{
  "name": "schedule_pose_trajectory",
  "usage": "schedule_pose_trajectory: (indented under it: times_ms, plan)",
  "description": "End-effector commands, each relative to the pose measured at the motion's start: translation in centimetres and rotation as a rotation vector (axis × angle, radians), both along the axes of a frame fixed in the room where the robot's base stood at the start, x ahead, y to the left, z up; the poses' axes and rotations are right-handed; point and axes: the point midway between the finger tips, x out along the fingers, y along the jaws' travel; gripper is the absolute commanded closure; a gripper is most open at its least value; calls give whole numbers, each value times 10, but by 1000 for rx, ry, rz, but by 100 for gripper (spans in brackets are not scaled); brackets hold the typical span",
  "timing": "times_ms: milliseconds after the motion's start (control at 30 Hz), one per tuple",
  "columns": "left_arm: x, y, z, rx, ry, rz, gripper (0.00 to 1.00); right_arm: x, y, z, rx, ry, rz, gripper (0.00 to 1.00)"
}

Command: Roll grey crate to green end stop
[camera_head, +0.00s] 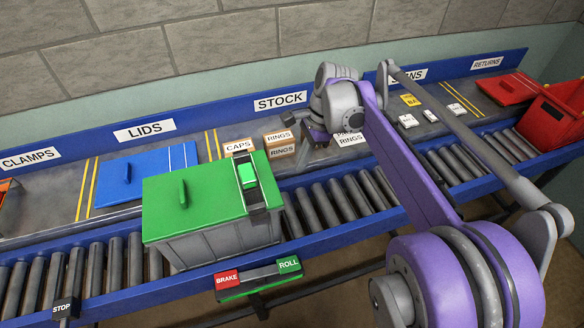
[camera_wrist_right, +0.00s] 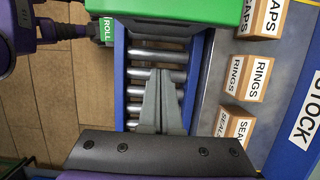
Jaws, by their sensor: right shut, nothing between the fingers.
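The grey crate (camera_head: 215,243) stands on the roller conveyor, with a green lid (camera_head: 200,198) and a dark strap with a green buckle across it. In the right wrist view its green lid (camera_wrist_right: 185,12) shows at the top edge. My right gripper (camera_wrist_right: 160,78) is shut and empty, over the rollers to the right of the crate, apart from the lid in the wrist view. In the head view the right gripper (camera_head: 305,150) is partly hidden by its own arm. I cannot make out a green end stop.
A BRAKE and ROLL control (camera_head: 258,278) sits on the front rail below the crate. A black STOP post (camera_head: 66,308) is at the lower left. Bare rollers (camera_head: 340,195) lie right of the crate. Small labelled boxes (camera_head: 279,142) stand on the shelf behind. A red crate (camera_head: 556,112) is far right.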

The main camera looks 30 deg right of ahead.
Motion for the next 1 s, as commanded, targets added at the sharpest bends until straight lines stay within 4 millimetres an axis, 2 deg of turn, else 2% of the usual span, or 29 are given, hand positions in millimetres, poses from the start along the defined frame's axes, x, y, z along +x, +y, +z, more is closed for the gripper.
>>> schedule_pose_trajectory:
  times_ms: [400, 500, 633, 1000]
  plan:
    - [-1, 0, -8, 0, 3, 0, 50, 5, 25, -84, -1, 0, 4, 100]
    - [-1, 0, -5, 0, 2, 0, 50, 10, 42, -81, -1, -2, 7, 100]
    - [-1, 0, -3, 0, 1, 0, 50, 13, 56, -81, -1, -1, 5, 100]
    - [-1, 0, -3, 0, 1, 0, 50, 15, 63, -81, -1, -1, 3, 100]
